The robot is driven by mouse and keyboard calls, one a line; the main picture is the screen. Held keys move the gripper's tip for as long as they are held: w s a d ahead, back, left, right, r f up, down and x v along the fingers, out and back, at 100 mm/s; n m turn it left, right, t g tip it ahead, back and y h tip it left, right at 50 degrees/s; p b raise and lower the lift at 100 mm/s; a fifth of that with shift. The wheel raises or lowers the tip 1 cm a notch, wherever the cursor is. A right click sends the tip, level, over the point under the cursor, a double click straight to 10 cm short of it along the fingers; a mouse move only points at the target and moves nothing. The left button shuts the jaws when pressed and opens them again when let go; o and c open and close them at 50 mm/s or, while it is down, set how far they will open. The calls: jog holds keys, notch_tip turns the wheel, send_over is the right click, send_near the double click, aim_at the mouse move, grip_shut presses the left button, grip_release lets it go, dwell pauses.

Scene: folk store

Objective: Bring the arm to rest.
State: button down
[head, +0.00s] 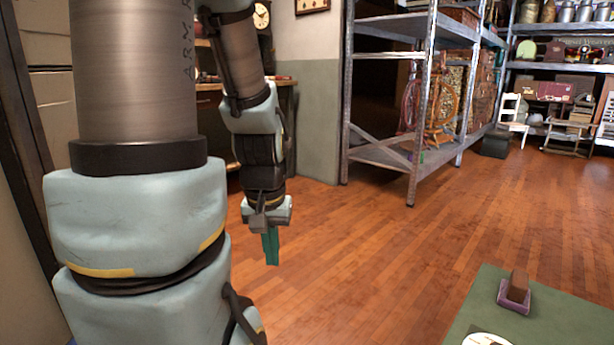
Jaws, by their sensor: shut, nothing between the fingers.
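My arm fills the left side of the head view, its near links large in front and its forearm hanging down behind them. My gripper (271,247) is at the end of the forearm and points down, with its teal fingers together. It is shut and holds nothing. It hangs in the air over the wooden floor, apart from any object. Part of the arm and the area behind it are hidden by the near links.
A green-topped table (465,322) stands at the lower right, with a brown block in a purple holder (515,294) and a white round thing (487,340) on it. Metal shelving (412,155) stands behind. The wooden floor (390,240) between is clear.

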notch_tip(320, 180, up, 33)
jog(key=p, duration=3.1)
